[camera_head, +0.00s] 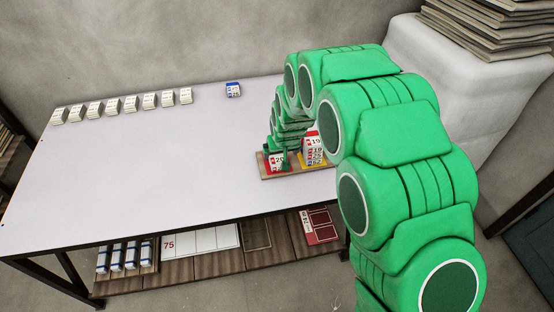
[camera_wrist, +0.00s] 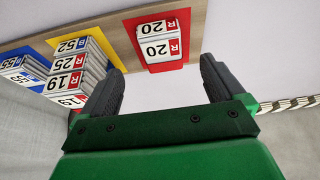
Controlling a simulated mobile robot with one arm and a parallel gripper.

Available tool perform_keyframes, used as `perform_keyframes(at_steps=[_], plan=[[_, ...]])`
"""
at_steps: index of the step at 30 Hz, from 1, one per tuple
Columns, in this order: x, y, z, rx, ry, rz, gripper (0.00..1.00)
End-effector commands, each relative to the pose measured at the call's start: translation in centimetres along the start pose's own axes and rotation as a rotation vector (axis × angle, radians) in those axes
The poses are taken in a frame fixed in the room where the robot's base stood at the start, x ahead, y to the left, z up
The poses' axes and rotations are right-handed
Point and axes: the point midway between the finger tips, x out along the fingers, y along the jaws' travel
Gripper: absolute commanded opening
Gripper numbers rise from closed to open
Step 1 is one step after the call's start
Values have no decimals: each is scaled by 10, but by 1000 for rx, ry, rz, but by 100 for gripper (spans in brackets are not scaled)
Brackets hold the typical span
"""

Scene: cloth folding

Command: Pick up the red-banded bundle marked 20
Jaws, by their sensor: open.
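The red-banded bundle marked 20 (camera_wrist: 158,42) lies on a red patch (camera_wrist: 143,60) of a wooden board in the wrist view. It shows the number 20 and a red R mark twice. In the head view the bundle (camera_head: 277,161) sits at the board's left end, partly beside my gripper. My gripper (camera_wrist: 160,66) is open and empty. Its two dark fingers stand apart, one to each side of the bundle's line, with the bundle just ahead between them. I cannot tell their exact height over it.
On the wooden board (camera_head: 268,176), a stack with a 19 on top (camera_head: 313,143) stands on a yellow patch beside the bundle. The wrist view also shows a blue-banded stack marked 55 (camera_wrist: 22,70). Several white bundles (camera_head: 112,105) and a blue one (camera_head: 233,90) line the table's back. The table's middle is clear.

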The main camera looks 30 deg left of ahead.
Motion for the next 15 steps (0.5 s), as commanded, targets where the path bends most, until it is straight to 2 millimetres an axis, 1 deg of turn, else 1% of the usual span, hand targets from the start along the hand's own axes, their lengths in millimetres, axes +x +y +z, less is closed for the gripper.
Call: perform_keyframes(at_steps=[9, 15], plan=[[21, 0, 0, 0, -1, 0, 96], [28, 0, 0, 1, -2, 0, 96]])
